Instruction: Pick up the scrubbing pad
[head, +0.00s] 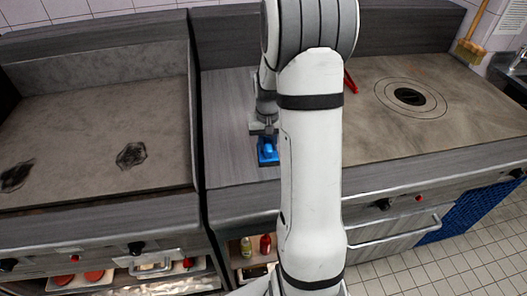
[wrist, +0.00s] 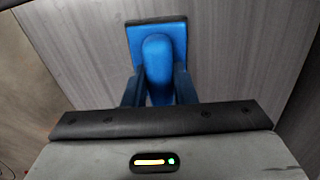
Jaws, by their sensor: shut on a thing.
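The scrubbing pad (head: 268,158) is a blue block with a raised blue grip, on the grey counter section between the two cooking surfaces. In the wrist view the pad (wrist: 175,31) shows its flat base with dark edges and its rounded grip along the middle. My gripper (wrist: 160,88) is shut on the grip, one dark finger on each side. In the head view my gripper (head: 265,131) is small and partly behind my arm. I cannot tell whether the pad's base touches the counter.
A round-ringed hot plate (head: 425,85) is on the right. A red item (head: 350,82) lies behind my arm. Bottles (head: 265,244) stand on a shelf below. Grey counter (head: 228,120) left of the pad is clear.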

